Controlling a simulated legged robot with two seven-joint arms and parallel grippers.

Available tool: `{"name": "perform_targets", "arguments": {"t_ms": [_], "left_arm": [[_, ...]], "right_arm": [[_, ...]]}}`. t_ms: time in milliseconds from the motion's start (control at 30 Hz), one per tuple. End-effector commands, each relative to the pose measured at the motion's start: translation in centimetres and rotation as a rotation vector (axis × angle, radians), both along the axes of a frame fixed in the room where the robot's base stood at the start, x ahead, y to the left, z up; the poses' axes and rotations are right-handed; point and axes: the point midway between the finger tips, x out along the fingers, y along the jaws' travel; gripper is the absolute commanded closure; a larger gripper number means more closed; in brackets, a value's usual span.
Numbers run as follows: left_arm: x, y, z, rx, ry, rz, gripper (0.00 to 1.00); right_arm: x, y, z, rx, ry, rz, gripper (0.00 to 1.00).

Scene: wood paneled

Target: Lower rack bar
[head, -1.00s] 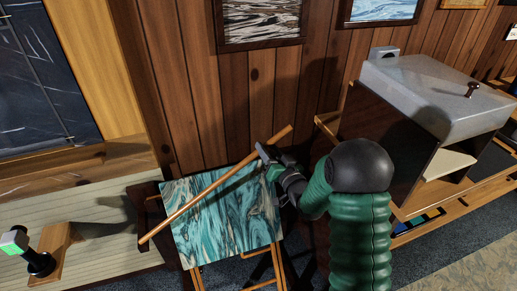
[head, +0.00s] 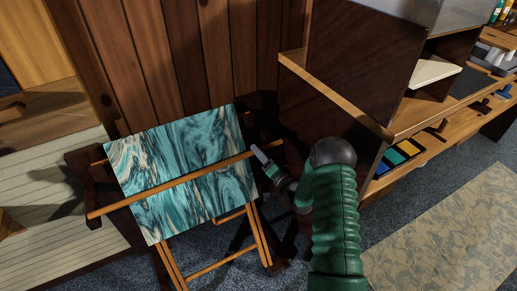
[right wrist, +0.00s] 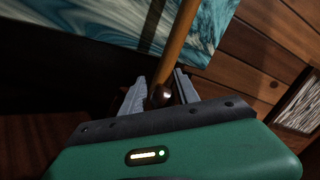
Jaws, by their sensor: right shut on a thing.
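The rack bar (head: 150,191) is a thin orange-brown wooden rod. In the head view it slants across the front of a teal and cream marbled panel (head: 185,150), its left end low and its right part higher. My right gripper (head: 259,154) is shut on the bar near the panel's right edge. In the right wrist view, the bar (right wrist: 179,40) runs down between the two grey fingers (right wrist: 160,92), with a dark rounded piece between them. My left gripper is not in view.
The panel stands on folding wooden legs (head: 258,235) by the paneled wall (head: 160,60). Carpet (head: 440,235) lies open at lower right.

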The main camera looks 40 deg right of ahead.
Motion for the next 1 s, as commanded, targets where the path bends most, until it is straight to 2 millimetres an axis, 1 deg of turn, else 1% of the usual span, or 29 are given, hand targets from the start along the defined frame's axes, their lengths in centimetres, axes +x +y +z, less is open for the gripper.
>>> {"name": "perform_targets", "arguments": {"t_ms": [33,100,167,200,267,300,567,667,767,867,1000], "left_arm": [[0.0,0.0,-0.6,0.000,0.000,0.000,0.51],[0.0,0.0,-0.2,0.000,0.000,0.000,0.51],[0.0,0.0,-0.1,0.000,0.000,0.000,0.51],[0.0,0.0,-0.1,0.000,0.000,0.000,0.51],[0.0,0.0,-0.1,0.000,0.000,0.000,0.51],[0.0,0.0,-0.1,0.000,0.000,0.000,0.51],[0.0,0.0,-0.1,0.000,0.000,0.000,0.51],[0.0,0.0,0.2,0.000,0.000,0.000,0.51],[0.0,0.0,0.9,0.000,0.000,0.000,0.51],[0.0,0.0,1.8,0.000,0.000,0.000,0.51],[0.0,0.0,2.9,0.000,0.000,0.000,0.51]], "right_arm": [[0.0,0.1,-0.9,0.002,0.001,0.002,1.00],[0.1,0.1,-0.4,0.000,0.000,0.002,1.00],[0.1,0.1,-0.4,0.000,0.001,0.002,1.00],[0.1,0.1,-0.3,0.000,0.001,0.002,0.61],[0.1,0.1,-0.3,0.001,0.000,0.002,0.53],[0.1,0.1,-0.3,0.001,0.000,0.001,0.52],[0.0,0.0,-0.3,0.004,-0.001,0.000,0.52],[-0.7,0.0,-0.3,0.005,0.002,-0.001,0.52],[-2.5,0.3,-0.3,0.007,0.001,-0.001,0.52],[-5.2,0.7,-0.4,0.010,0.004,-0.003,0.52],[-9.4,1.3,-0.8,0.009,0.004,-0.003,0.52]]}}
